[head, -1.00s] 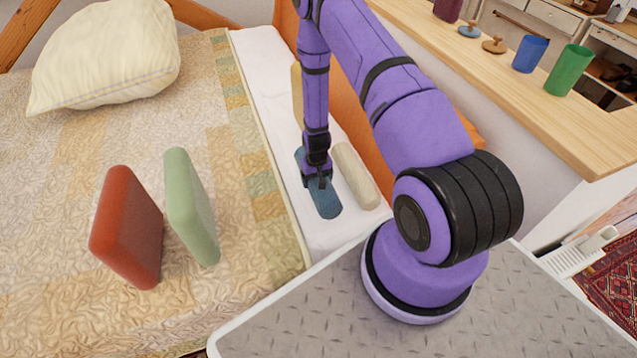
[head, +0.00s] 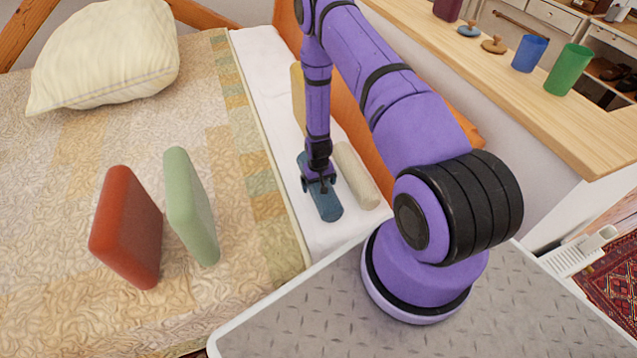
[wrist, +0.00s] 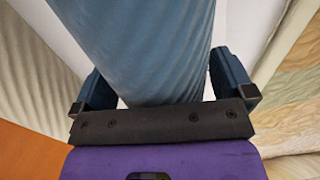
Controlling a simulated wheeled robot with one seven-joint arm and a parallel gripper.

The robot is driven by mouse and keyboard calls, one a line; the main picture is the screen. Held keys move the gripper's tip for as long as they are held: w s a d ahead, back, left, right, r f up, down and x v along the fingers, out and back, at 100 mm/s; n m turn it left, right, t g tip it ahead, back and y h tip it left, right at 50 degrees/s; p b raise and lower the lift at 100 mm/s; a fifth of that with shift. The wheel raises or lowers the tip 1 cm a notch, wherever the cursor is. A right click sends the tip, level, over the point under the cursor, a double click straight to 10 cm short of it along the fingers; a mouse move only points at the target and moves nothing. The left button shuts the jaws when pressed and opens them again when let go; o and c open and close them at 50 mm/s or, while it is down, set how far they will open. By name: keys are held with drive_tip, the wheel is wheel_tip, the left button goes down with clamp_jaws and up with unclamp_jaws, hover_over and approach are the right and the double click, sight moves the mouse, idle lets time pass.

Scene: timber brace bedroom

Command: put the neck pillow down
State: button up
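The neck pillow, a blue roll with rounded ends (head: 327,207), lies lengthwise on the white strip (head: 262,82) along the bed's right edge, beside a beige roll (head: 356,176). My gripper (head: 319,185) is above its middle, pointing down, with a finger on each side of it. In the wrist view the blue pillow (wrist: 145,45) runs between the two fingers, with narrow light gaps showing beside it near the palm. My gripper is open around it. The underside of the pillow is hidden.
A red block-like cushion (head: 126,228) and a green one (head: 190,205) stand on the quilt to the left. A cream pillow (head: 105,55) lies farther back. An orange board (head: 372,148) runs along the right. A wooden shelf holds a blue cup (head: 530,53) and a green cup (head: 568,70).

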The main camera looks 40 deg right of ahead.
drive_tip(key=shift+r, duration=0.1)
wheel_tip(320, 180, up, 12)
drive_tip(key=shift+r, duration=0.1)
drive_tip(key=shift+w+r, duration=0.15)
drive_tip(key=shift+r, duration=0.15)
drive_tip(key=s+a+r+n+t, duration=0.1)
drive_tip(key=a+r, duration=0.2)
drive_tip(key=r, duration=1.4)
drive_tip(key=a+r+t, duration=0.2)
drive_tip(key=a+r, duration=0.2)
drive_tip(key=r, duration=1.4)
drive_tip(key=s+a+r+n, duration=0.1)
drive_tip(key=s+a+r, duration=0.3)
drive_tip(key=s+r, duration=0.8)
drive_tip(key=s+a+r+t, duration=0.1)
drive_tip(key=s+r, duration=0.2)
drive_tip(key=s, duration=0.4)
drive_tip(key=s+a+r+n+t, duration=0.1)
drive_tip(key=s+r, duration=0.2)
drive_tip(key=s, duration=0.4)
drive_tip(key=shift+r, duration=0.4)
